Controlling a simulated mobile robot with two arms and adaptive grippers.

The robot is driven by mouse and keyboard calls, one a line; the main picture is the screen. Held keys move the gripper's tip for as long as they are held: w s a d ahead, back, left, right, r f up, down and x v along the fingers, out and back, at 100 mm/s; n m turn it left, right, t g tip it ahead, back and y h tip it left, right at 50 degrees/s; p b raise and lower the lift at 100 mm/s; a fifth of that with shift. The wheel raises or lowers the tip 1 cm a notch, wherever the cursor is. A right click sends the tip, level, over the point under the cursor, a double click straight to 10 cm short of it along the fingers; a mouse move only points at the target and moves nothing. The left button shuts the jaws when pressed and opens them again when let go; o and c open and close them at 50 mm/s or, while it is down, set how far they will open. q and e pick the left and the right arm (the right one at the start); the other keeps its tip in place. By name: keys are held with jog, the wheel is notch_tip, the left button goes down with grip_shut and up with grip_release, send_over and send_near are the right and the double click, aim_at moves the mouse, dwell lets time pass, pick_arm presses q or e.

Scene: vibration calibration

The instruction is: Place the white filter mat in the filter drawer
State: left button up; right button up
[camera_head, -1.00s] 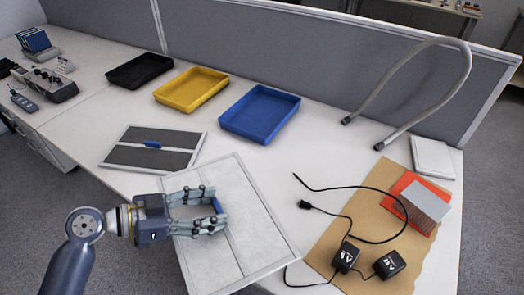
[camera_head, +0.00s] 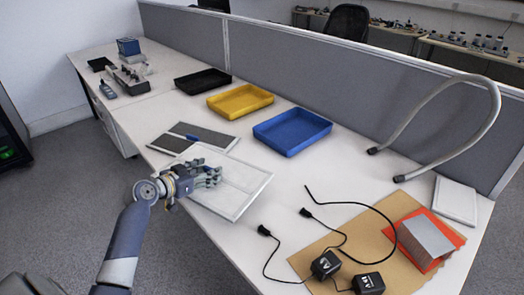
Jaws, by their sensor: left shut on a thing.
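A white framed rectangular panel (camera_head: 240,190), which looks like the white filter mat, is held by my left gripper (camera_head: 217,177). The gripper is shut on it from the left, and the fingers hide part of its face. The panel is near the table's front edge and overlaps the lower part of a dark grey framed panel (camera_head: 215,138) with a blue handle in the picture. I cannot tell whether the white panel touches the table. No filter drawer can be made out. My right gripper is not in view.
Black (camera_head: 203,80), yellow (camera_head: 240,101) and blue (camera_head: 292,130) trays line the table's back. To the right are a grey hose (camera_head: 455,142), a white pad (camera_head: 455,200), a grey block (camera_head: 425,238) on red and brown sheets, and black adapters (camera_head: 326,264) with cables.

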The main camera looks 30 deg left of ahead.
aim_at(249, 180)
pick_arm(q)
jog(key=a, duration=0.2)
jog(key=w+a+n+y, duration=0.1)
jog(key=shift+f, duration=0.3)
jog(key=shift+w+d, duration=0.2)
jog(key=shift+d, duration=0.05)
jog(key=w+d+p, duration=0.1)
jog(key=w+d, duration=0.1)
jog(key=d, duration=0.2)
jog(key=w+d+f+p, duration=0.1)
jog(key=w+d+p, duration=0.1)
jog(key=d, duration=0.2)
jog(key=w+d+p, duration=0.1)
jog(key=w+d, duration=0.1)
jog(key=d, duration=0.3)
jog(key=shift+d+f, duration=0.1)
jog(key=shift+f, duration=0.05)
jog(key=shift+w+d+f, duration=0.15)
jog(key=shift+d, duration=0.05)
notch_tip(249, 180, down, 3)
jog(key=shift+f, duration=0.25)
